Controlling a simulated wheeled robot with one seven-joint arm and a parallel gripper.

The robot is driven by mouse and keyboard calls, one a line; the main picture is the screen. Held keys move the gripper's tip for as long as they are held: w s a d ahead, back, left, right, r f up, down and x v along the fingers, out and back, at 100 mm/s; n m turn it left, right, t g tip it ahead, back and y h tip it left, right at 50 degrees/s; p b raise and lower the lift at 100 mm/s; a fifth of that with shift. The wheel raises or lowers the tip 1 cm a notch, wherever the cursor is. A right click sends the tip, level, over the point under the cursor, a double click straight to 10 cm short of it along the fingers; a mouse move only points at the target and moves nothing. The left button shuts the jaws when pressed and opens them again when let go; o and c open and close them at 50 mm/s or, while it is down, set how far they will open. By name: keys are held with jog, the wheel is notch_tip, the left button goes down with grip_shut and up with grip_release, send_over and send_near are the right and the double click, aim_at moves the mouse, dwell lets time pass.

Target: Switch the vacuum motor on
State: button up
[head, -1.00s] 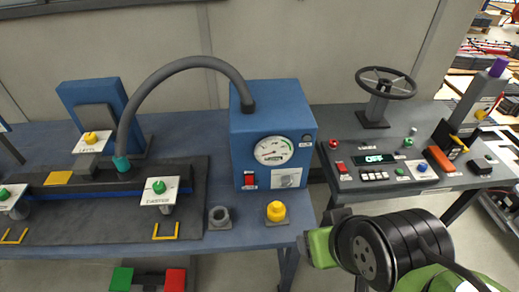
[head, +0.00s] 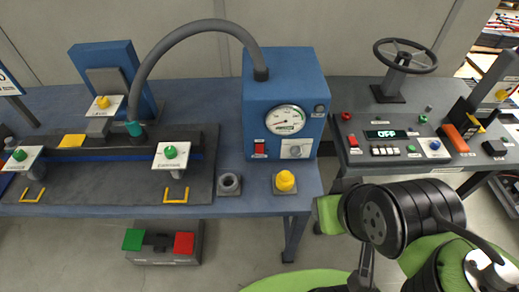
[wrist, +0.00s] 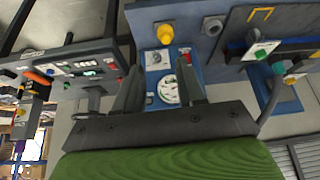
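The vacuum motor is a blue box (head: 285,75) on the blue bench in the head view, with a grey hose rising from its top. Its front has a round white gauge (head: 286,120), a small red switch (head: 259,149) below left, and a silver plate with a knob (head: 295,149) below right. In the wrist view the gauge (wrist: 167,90) and the red switch (wrist: 187,58) appear upside down, partly framed by my fingers. My gripper (wrist: 160,68) is open and empty, its two dark fingers apart, facing the box without visible contact. The switch position is too small to tell.
A yellow knob (head: 285,181) and a grey ring (head: 229,184) sit on the bench before the box. To the right stands a control panel (head: 384,134) reading OFF, with a handwheel (head: 405,56). Clamps fill the left. Red and green pedals (head: 165,242) lie below.

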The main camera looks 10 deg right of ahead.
grip_shut()
dwell(1.4)
